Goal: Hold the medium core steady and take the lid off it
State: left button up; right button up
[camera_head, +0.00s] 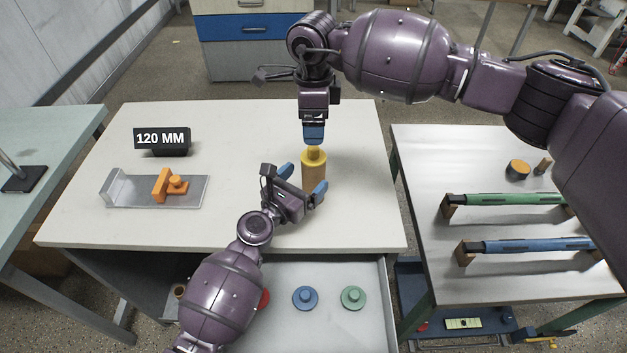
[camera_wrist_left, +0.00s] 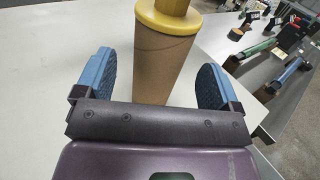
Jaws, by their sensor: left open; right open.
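The medium core (camera_head: 313,178), a brown cardboard tube, stands upright on the white table. A yellow lid (camera_head: 313,158) with a knob sits on its top; core (camera_wrist_left: 162,65) and lid (camera_wrist_left: 168,20) also show in the left wrist view. My left gripper (camera_head: 304,181) is open, with its blue fingers on either side of the core and gaps showing between fingers and tube in the left wrist view (camera_wrist_left: 160,85). My right gripper (camera_head: 314,137) points down from above at the lid's knob. Its fingers look edge-on, and contact with the knob cannot be told.
The open drawer (camera_head: 330,275) in front holds blue and green lids. A side table (camera_head: 430,170) at right carries green and blue rollers.

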pick_arm(q)
jog(key=shift+x, duration=2)
